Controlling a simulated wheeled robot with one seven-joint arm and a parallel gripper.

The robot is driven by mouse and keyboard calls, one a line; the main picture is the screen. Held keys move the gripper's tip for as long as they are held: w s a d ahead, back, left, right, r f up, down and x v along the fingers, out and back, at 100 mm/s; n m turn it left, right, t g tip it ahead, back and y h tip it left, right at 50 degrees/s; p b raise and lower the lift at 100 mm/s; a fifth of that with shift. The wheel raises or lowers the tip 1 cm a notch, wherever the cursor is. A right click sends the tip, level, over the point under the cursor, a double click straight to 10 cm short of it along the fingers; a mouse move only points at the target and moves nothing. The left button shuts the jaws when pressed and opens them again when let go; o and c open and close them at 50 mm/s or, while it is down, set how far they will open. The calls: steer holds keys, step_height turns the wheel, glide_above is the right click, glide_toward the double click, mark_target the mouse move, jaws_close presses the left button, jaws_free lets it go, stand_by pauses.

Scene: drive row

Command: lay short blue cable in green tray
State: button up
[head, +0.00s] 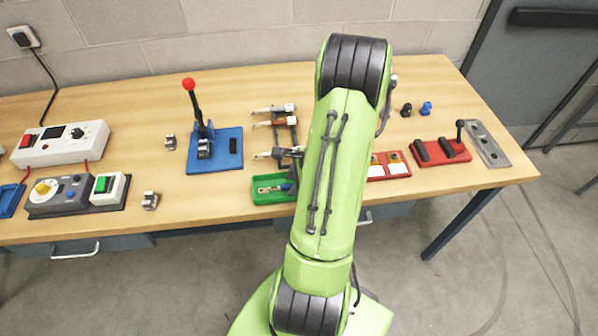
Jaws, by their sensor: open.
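The green tray (262,199) sits near the front edge of the table, left of my arm. My arm covers its right end. A small pale and dark item (273,188) lies inside it. No other blue cable can be made out.
Control boxes (70,140) fill the left end. Red holders (440,152), small knobs (425,108) and a grey plate (484,146) are at right.

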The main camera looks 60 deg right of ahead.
steer(key=p+v, duration=0.3)
steer(key=v, duration=1.2)
steer(key=shift+r, duration=0.25)
